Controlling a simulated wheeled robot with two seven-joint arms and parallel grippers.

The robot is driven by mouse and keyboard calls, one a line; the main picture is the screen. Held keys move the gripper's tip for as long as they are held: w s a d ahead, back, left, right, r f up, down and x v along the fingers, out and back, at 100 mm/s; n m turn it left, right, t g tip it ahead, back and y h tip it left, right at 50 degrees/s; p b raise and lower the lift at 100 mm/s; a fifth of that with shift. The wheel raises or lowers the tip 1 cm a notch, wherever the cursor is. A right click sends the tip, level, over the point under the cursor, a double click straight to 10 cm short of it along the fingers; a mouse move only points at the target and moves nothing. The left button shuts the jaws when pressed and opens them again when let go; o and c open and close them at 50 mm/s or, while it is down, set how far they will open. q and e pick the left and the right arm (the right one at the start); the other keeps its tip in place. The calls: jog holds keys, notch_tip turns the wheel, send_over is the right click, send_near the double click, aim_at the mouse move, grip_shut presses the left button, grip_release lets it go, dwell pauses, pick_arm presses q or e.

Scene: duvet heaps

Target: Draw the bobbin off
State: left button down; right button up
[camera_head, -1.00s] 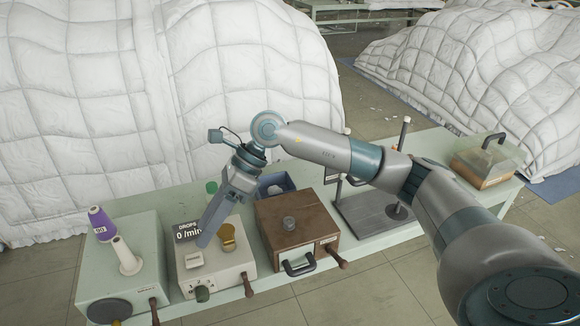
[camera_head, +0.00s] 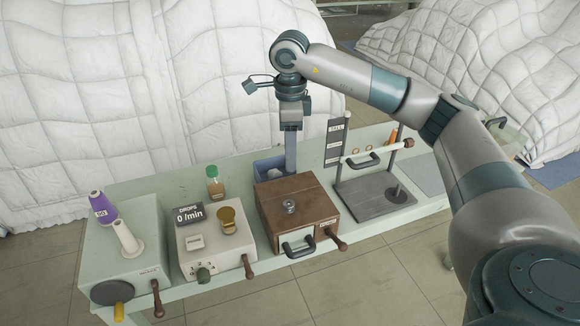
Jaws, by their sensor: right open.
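A purple bobbin-like cone (camera_head: 103,208) with a white label and pale tip stands at the back left of a pale green box (camera_head: 147,262). A white cone-shaped piece (camera_head: 126,240) stands in front of it on the same box. My right gripper (camera_head: 291,168) points straight down behind the brown wooden box, in front of or over a small blue bin (camera_head: 270,167). It is seen edge-on, with nothing visible in it, and is well to the right of the purple cone. My left gripper is out of view.
On the green bench (camera_head: 160,182) stand a drops counter (camera_head: 188,213) reading 0/min, a green-capped bottle (camera_head: 214,182), the brown box (camera_head: 320,205) with a black handle, and a dark stand (camera_head: 365,198) with a white rod. Knobs and levers stick out in front. White quilted heaps (camera_head: 150,90) rise behind.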

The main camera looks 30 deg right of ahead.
jog(key=p, duration=0.2)
send_over(290, 204)
notch_tip(290, 204, down, 5)
notch_tip(290, 204, down, 11)
jog(key=p, duration=0.3)
jog(key=shift+f, duration=0.2)
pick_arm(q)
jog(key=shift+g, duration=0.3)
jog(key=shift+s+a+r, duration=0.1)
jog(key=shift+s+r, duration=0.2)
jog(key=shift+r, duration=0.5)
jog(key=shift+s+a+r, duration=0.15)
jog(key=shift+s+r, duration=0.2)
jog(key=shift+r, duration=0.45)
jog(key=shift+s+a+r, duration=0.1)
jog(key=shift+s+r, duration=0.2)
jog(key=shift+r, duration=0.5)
pick_arm(e)
jog(key=shift+f, duration=0.5)
jog(key=c, duration=1.1)
